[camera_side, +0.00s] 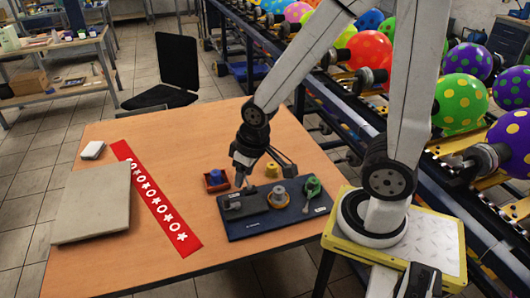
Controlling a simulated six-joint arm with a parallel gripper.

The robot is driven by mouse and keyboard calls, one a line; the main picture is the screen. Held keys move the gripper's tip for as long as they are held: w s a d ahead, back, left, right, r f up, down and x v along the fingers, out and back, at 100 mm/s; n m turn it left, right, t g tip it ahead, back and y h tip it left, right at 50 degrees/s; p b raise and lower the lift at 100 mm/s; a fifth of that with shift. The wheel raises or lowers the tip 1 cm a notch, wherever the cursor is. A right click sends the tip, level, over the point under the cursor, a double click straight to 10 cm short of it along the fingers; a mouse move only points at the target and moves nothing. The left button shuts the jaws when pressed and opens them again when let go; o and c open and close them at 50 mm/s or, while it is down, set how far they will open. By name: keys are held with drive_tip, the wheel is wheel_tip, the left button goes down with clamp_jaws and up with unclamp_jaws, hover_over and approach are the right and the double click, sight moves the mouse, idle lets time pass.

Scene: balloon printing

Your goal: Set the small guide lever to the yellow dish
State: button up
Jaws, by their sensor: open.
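A dark blue board (262,222) lies on the orange table. I cannot tell for certain which small piece is the guide lever. A small yellow dish-like piece (272,170) stands on the table just behind the board. My gripper (241,182) points down above the board's left back part, close to the greyish-pink part. It is open, and I see nothing held. Its fingertips are small and dark.
A red tray (216,187) with a blue piece (214,176) stands left of my gripper. The table's front is clear. Racks of balloons (462,100) stand behind right.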

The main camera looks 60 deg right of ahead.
drive_tip(key=shift+w+d+m, duration=0.1)
drive_tip(key=shift+w+m, duration=0.1)
drive_tip(key=shift+m, duration=0.1)
clamp_jaws()
drive_tip(key=w+d+f+m+t+h, duration=0.1)
drive_tip(key=d+f+m+h, duration=0.1)
drive_tip(key=d+m, duration=0.65)
drive_tip(key=w+d+f+m+h, duration=0.1)
drive_tip(key=w+d+m+h, duration=0.1)
drive_tip(key=d+m, duration=0.65)
drive_tip(key=s+d+f+m+g+y, duration=0.1)
drive_tip(key=s+d+f+m+g, duration=0.2)
drive_tip(key=s, duration=0.4)
drive_tip(key=s+d+f+m+g, duration=0.3)
drive_tip(key=s+d+m+g, duration=0.1)
drive_tip(key=s+m, duration=0.4)
drive_tip(key=shift+s+d+m+y, duration=0.15)
drive_tip(key=shift+d+m+y, duration=0.2)
drive_tip(key=shift+d, duration=0.3)
